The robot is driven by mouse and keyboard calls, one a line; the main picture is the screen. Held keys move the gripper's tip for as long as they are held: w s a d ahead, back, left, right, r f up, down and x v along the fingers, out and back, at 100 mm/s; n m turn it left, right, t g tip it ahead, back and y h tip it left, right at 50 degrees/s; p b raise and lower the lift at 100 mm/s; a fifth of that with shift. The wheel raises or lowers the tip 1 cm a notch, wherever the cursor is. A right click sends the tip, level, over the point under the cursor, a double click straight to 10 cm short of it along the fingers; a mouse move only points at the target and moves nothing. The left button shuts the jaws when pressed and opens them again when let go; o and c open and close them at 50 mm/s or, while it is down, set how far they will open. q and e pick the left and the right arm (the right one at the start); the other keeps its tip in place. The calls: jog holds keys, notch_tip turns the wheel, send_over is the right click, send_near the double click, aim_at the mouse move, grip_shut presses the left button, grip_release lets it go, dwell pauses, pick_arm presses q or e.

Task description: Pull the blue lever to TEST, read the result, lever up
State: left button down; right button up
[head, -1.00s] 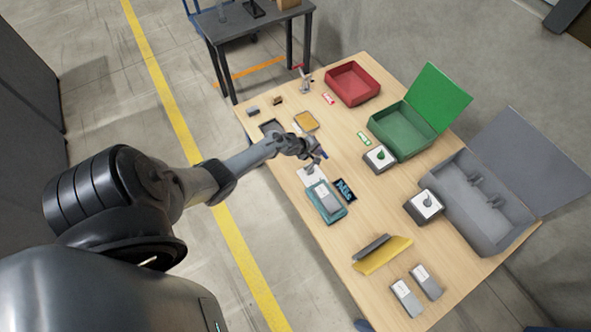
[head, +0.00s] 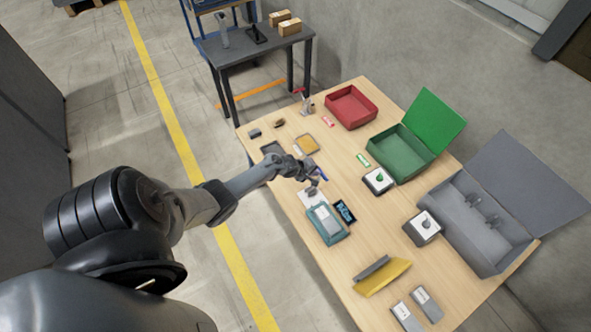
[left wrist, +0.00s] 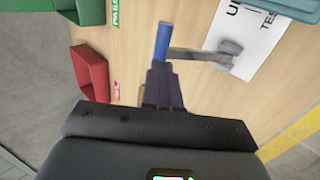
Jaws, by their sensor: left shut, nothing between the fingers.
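The lever's blue handle (left wrist: 164,40) stands at the end of a grey bar that runs to a grey pivot (left wrist: 228,52) on a white label plate (left wrist: 255,38), partly legible as "U…" and "TES…". My left gripper (left wrist: 163,75) is shut and empty, its fingertips right by the handle's lower end in the left wrist view; I cannot tell whether they touch. In the head view the left gripper (head: 318,176) is over the white plate (head: 311,196). A teal tester (head: 326,222) holds a grey unit. Its dark display (head: 345,212) shows blue marks too small to read. My right gripper is not in view.
A red bin (head: 351,108), a green lidded bin (head: 400,153) and a grey lidded case (head: 480,225) line the far side. Two button boxes (head: 378,181) (head: 423,228) stand in front. A yellow holder (head: 382,277) and grey units (head: 427,305) lie near the front.

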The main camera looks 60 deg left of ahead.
pick_arm(q)
jog(key=p+v, duration=0.5)
jog(key=v, duration=0.7)
jog(key=shift+d+f, duration=0.1)
